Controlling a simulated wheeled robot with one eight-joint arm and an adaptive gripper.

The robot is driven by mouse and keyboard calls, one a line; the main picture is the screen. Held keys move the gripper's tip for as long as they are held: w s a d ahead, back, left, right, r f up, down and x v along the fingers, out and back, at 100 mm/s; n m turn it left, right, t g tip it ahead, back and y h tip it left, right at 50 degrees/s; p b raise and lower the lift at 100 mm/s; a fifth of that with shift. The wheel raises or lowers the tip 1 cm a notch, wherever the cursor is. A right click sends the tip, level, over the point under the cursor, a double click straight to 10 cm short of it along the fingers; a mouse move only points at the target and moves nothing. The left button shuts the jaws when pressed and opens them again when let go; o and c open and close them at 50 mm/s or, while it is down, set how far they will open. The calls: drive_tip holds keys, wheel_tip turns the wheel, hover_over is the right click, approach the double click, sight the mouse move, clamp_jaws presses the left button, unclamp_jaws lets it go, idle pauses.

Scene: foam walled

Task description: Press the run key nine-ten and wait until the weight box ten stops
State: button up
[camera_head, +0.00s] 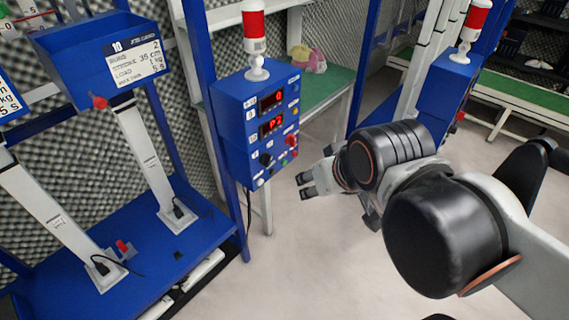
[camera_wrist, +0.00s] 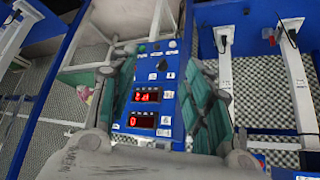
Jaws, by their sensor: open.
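The weight box ten (camera_head: 85,62) is a blue box with a white label marked 10, high at the upper left by a white post (camera_head: 148,160). The blue control box (camera_head: 228,118) has red displays reading 0 and P2 (camera_head: 271,125), with knobs and small keys below. It also shows upside down in the wrist view (camera_wrist: 152,94). I cannot read which key is run key nine-ten. My gripper (camera_head: 304,185) is open and empty, low and to the right of the control box, apart from it. In the wrist view its green-padded fingers (camera_wrist: 158,72) frame the panel.
A red and white lamp (camera_head: 254,30) stands on the control box. A blue base (camera_head: 150,262) carries the posts. A green shelf (camera_head: 325,88) with pink and yellow items is behind. Another blue box (camera_head: 455,80) stands right. Floor before the panel is clear.

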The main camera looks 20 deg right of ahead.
drive_tip(key=shift+c, duration=0.5)
clamp_jaws()
idle(0.8)
